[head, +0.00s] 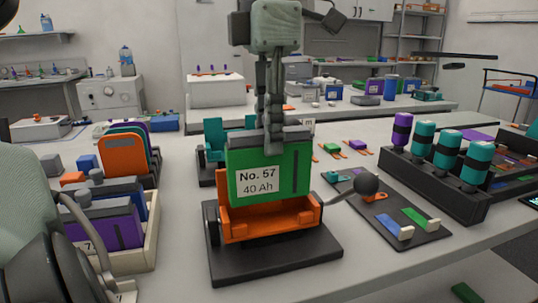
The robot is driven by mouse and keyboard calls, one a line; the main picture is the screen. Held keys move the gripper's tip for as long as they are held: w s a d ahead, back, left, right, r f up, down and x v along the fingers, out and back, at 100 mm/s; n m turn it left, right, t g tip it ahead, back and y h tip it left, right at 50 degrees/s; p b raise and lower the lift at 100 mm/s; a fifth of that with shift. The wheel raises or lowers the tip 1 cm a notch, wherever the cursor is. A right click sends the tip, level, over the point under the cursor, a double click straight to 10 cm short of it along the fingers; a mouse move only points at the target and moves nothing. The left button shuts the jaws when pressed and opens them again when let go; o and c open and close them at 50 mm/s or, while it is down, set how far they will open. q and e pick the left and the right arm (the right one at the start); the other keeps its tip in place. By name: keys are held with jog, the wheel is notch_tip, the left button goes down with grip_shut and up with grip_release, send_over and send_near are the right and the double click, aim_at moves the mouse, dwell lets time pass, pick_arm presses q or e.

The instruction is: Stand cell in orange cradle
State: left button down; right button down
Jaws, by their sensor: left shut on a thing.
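A green cell (274,172) with a dark stripe and a white label reading "No. 57 40 Ah" is upright in the middle of the head view. My left gripper (272,140) comes down from above and is shut on the cell's top edge. The orange cradle (272,226) stands on a black base plate (275,263) directly below the cell. The cell's lower edge is between the cradle's side arms; I cannot tell whether it rests on the cradle floor. My right gripper is not in view.
A teal cradle (213,140) stands behind.

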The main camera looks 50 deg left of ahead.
pick_arm(q)
jog(key=shift+f, duration=2)
jog(key=shift+f, duration=0.1)
jog(key=c, duration=1.3)
grip_release()
notch_tip(320, 180, up, 12)
jog(key=shift+r, duration=0.15)
